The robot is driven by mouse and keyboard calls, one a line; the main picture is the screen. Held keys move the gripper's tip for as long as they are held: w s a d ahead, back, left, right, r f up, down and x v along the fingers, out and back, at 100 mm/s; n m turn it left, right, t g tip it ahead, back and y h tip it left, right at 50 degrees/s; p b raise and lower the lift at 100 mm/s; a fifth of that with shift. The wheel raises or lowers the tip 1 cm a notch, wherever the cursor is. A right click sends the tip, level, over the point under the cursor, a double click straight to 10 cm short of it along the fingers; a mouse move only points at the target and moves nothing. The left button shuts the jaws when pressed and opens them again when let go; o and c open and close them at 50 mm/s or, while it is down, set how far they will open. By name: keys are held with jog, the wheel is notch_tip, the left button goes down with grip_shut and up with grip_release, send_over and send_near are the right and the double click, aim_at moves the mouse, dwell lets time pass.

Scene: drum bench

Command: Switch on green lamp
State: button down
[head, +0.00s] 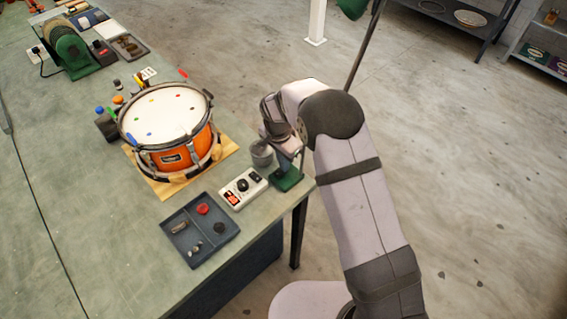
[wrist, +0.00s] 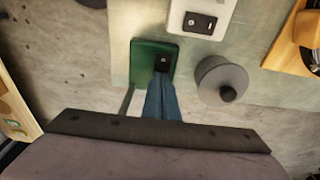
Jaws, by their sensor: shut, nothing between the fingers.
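The green lamp's base (head: 287,182) stands at the bench's right front corner, partly behind my arm. Its dark pole (head: 365,48) rises to a green shade (head: 352,7), cut off by the top edge. In the wrist view the square green base (wrist: 142,62) carries a small black switch (wrist: 162,63). My gripper (wrist: 160,80) is shut and empty, with its blue fingers over the base and their tips just below the switch in the picture. Whether they touch it I cannot tell. My gripper is largely hidden in the head view. I cannot tell whether the lamp is lit.
A grey round pot (head: 262,153) stands close beside the base, also in the wrist view (wrist: 222,80). A white control box (head: 243,187) and a dark tray (head: 200,230) with small parts are nearby. An orange drum (head: 165,125) sits on a wooden board farther back.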

jog(key=shift+s+a, duration=0.15)
jog(key=shift+s, duration=0.05)
jog(key=shift+s+a+r, duration=0.15)
jog(key=shift+s+a, duration=0.2)
jog(key=shift+a, duration=0.05)
dwell(0.4)
jog(key=shift+r+p, duration=0.4)
jog(key=shift+r, duration=0.05)
notch_tip(320, 180, up, 13)
jog(key=w+d+b, duration=0.1)
jog(key=shift+b, duration=0.35)
jog(key=shift+w+d, duration=0.1)
